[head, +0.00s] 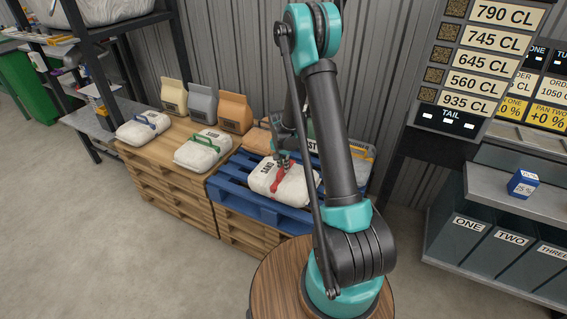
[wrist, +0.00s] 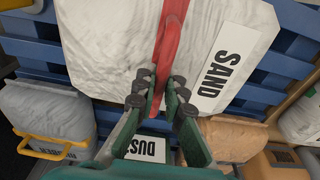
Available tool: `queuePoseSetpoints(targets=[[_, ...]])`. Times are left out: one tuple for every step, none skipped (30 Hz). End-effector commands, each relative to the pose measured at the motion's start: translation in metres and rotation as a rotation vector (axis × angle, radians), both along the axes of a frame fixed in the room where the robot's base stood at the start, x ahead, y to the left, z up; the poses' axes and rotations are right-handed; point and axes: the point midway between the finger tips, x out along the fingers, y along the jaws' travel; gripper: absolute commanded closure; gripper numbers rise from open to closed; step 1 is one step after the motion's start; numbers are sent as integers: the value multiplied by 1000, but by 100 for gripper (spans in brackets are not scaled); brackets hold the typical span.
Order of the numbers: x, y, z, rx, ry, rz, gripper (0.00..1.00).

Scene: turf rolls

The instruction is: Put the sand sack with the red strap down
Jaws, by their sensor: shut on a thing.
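The white sand sack (head: 296,188) with a red strap is over the blue pallet (head: 232,182) in the head view. I cannot tell whether it rests on the slats or hangs just above them. In the wrist view the sack (wrist: 105,45) fills the top, its SAND label to the right and the red strap (wrist: 173,35) running down to my gripper (wrist: 160,88). My gripper is shut on the strap. In the head view my gripper (head: 281,156) is above the sack, and my arm hides part of the sack's right side.
Left of the blue pallet, a wooden pallet stack (head: 165,195) bears a green-strap sack (head: 200,153), a blue-strap sack (head: 133,133) and paper bags (head: 203,103). In the wrist view a yellow-handled sack (wrist: 45,110) and a brown sack (wrist: 230,137) lie close by. Bins (head: 495,250) stand right.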

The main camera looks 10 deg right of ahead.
Motion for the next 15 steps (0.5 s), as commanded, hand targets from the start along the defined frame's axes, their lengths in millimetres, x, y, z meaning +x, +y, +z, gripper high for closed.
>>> queuePoseSetpoints(targets=[[0,0,-4,-1,-1,0,100],[0,0,-6,-1,-1,0,100],[0,0,-7,-1,-1,0,100],[0,0,-8,-1,-1,0,100],[0,0,-8,-1,-1,0,100],[0,0,-8,-1,-1,0,100],[0,0,-8,-1,-1,0,100],[0,0,-8,-1,-1,0,100],[0,0,-8,-1,-1,0,100],[0,0,-8,-1,-1,0,100],[0,0,-8,-1,-1,0,100],[0,0,-9,-1,-1,0,100],[0,0,-9,-1,-1,0,100],[0,0,-9,-1,-1,0,100],[0,0,-10,0,0,0,85]])
